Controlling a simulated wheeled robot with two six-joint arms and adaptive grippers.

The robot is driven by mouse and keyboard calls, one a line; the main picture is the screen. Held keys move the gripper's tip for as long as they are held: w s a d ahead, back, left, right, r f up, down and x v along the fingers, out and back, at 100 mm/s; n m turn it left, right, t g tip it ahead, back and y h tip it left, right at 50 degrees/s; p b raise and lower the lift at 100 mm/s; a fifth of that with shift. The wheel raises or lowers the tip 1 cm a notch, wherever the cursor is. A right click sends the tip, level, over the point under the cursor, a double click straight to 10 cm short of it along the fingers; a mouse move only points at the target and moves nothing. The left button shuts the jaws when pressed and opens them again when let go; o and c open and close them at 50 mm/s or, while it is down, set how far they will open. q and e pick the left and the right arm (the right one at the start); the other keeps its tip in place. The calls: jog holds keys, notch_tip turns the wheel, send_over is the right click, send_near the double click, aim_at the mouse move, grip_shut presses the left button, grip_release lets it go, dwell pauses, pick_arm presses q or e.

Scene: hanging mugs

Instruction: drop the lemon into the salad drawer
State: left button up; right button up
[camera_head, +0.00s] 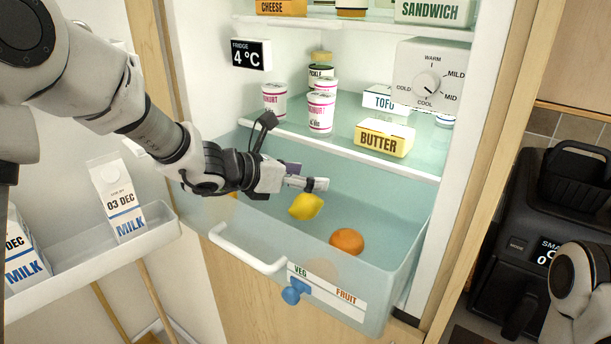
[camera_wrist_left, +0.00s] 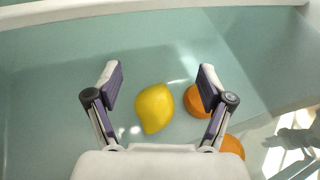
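The yellow lemon (camera_head: 306,206) is inside the pulled-out, translucent salad drawer (camera_head: 400,262), left of an orange. In the left wrist view, the lemon (camera_wrist_left: 154,108) shows whole below the spread fingers, with nothing gripping it. My left gripper (camera_head: 304,179) is over the drawer, just above the lemon. It is open and empty in the wrist view (camera_wrist_left: 160,85). Whether the lemon touches the drawer floor is hard to tell. My right gripper is out of view; only part of my right arm shows at the lower right.
An orange (camera_head: 347,241) lies in the drawer; a second orange shape (camera_wrist_left: 232,147) may be its reflection. Above are a glass shelf with butter (camera_head: 384,138) and yogurts. Milk (camera_head: 117,200) stands in the door.

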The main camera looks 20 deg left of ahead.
pick_arm(q)
notch_tip(320, 180, up, 10)
dwell(0.6)
